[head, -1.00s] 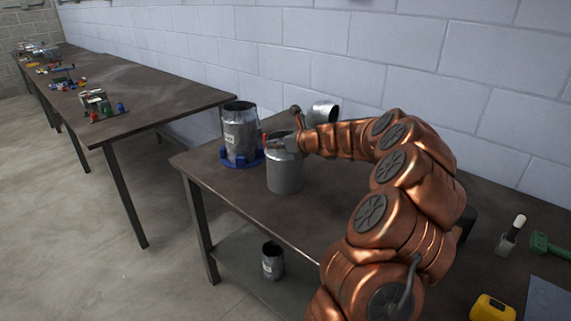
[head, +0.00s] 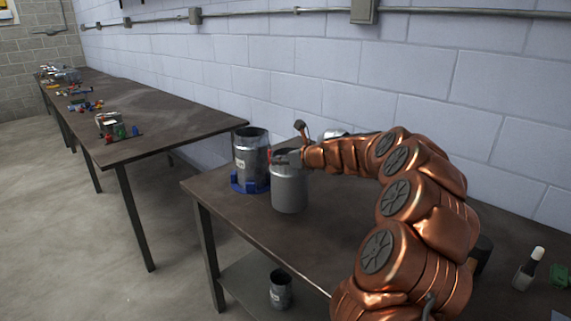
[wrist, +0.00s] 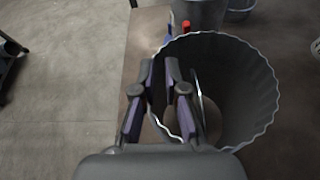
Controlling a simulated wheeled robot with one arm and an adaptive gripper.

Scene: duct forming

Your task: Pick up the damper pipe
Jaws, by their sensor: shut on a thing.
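A grey metal pipe (head: 289,192), which I take to be the damper pipe, stands upright at the near left of the table in the head view. My gripper (head: 290,158) is at its top rim, shut on the wall. In the wrist view, the fingers of my gripper (wrist: 160,66) straddle the left wall of the pipe (wrist: 255,95), one outside and one inside. The pipe's open mouth has a wavy rim, and a thin pale edge shows inside. I cannot tell whether its base touches the table.
A second pipe (head: 250,150) stands in a blue holder (head: 238,187) just behind left. Another metal piece (head: 333,133) is partly hidden behind my arm. A small pipe (head: 280,290) is on the lower shelf. The table's (head: 285,245) front is clear.

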